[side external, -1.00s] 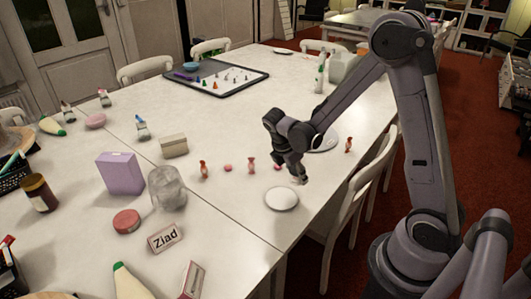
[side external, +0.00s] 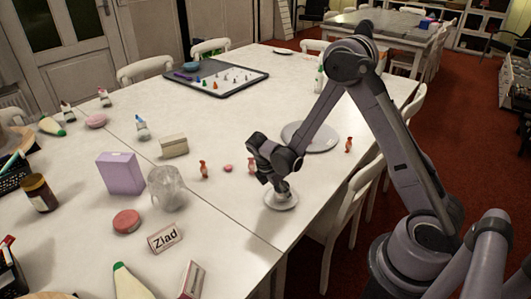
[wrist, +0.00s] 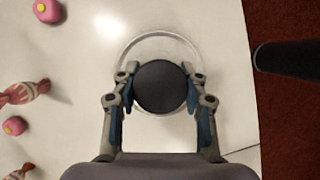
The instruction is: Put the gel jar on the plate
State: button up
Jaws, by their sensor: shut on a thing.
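The gel jar, with a round dark lid (wrist: 160,87), is between the two fingers of my gripper (wrist: 160,92) in the wrist view. My gripper is shut on its sides. The small round white plate (side external: 283,204) lies near the right table edge in the side view. My gripper (side external: 281,189) is low over this plate, and its fingers mostly hide the jar there. In the wrist view the pale plate rim (wrist: 135,47) shows around and beyond the jar, which sits roughly over its middle. I cannot tell whether the jar touches the plate.
A large grey turntable (side external: 322,133) lies behind my gripper. Wrapped candies (side external: 203,171) and a round pink sweet (side external: 228,168) lie to its left. A clear jar (side external: 166,188) and a purple box (side external: 121,173) stand further left. A white chair (side external: 342,205) stands against the right table edge.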

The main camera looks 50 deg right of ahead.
jog(key=shift+f, duration=0.1)
jog(key=o, duration=1.2)
jog(key=shift+c, duration=0.2)
jog(key=v, duration=1.2)
jog(key=s+a+r+m+t+y, duration=0.4)
jog(key=s+a+r+m+t, duration=0.2)
jog(key=s+r+m, duration=0.5)
jog(key=shift+a+m+t, duration=0.3)
jog(key=shift+m+t, duration=1)
jog(key=shift+m, duration=0.3)
